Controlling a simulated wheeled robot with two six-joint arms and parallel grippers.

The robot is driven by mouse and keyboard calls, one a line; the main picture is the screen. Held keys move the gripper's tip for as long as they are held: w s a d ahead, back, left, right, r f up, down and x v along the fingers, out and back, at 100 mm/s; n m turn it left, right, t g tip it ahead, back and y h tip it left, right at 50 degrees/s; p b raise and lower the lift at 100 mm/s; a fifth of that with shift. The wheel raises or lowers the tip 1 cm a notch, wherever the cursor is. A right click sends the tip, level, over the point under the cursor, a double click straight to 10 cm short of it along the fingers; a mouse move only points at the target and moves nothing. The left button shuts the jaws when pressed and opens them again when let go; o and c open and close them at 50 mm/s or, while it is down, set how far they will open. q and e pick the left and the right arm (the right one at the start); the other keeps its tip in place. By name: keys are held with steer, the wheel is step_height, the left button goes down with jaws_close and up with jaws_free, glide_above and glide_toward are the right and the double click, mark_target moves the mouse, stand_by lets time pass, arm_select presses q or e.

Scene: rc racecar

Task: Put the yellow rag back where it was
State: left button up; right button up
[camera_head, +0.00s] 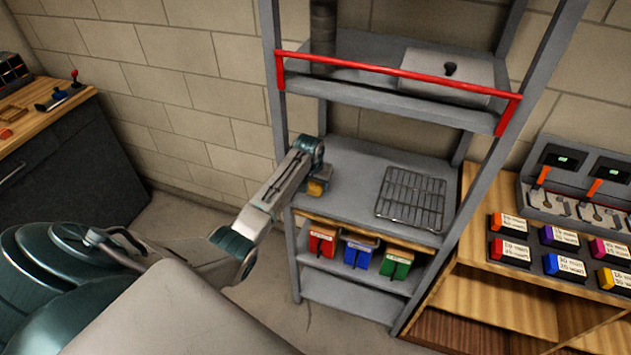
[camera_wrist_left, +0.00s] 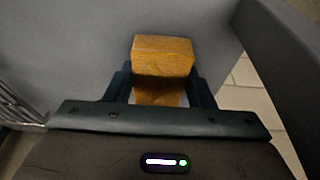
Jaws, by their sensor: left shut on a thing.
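The yellow rag (camera_wrist_left: 163,56) is a folded, block-shaped orange-yellow cloth. In the left wrist view it sits between the two fingers of my left gripper (camera_wrist_left: 160,88), which is shut on it. In the head view the rag (camera_head: 317,187) shows just below my left gripper (camera_head: 318,176), at the left end of the grey middle shelf (camera_head: 355,180). The rag is over the shelf surface; I cannot tell whether it touches it. My right gripper is not in view.
A wire rack (camera_head: 411,199) lies on the right of the same shelf. A red bar (camera_head: 400,72) crosses the shelf above. Red, blue and green bins (camera_head: 358,252) stand on the shelf below. The shelf's middle is clear. A wooden cabinet (camera_head: 500,300) stands at right.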

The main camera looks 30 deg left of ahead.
arm_select(q)
steer(key=shift+f, duration=0.15)
steer(key=o, duration=1)
steer(key=shift+o, duration=0.2)
steer(key=b+v, duration=0.2)
steer(key=v, duration=1)
steer(key=shift+b, duration=0.35)
